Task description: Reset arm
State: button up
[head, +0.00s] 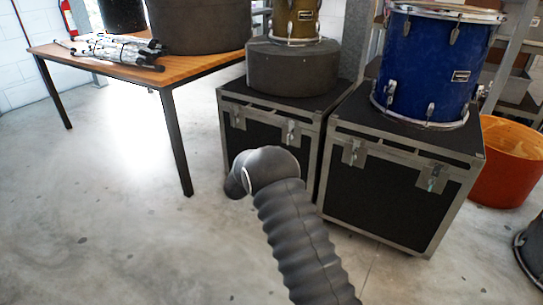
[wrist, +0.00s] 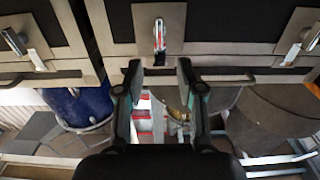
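My gripper (wrist: 159,72) shows in the wrist view with its two dark fingers spread apart and nothing between them. It is open. The fingers point toward the metal-edged black cases, which fill the top of that view. The wrist picture looks upside down, with the blue drum (wrist: 85,106) at lower left and a dark round case (wrist: 278,115) at lower right. In the head view my grey sleeved arm rises from the bottom and bends away in front of the cases. The gripper itself is hidden there.
Two black flight cases (head: 392,196) (head: 268,136) stand side by side; the blue drum (head: 432,68) sits on the right one, a grey round case (head: 292,68) on the left. A wooden table (head: 190,68) holds metal stands (head: 110,48). An orange tub (head: 507,165) stands right. The left floor is clear.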

jog(key=shift+s+a, duration=0.15)
jog(key=shift+s, duration=0.1)
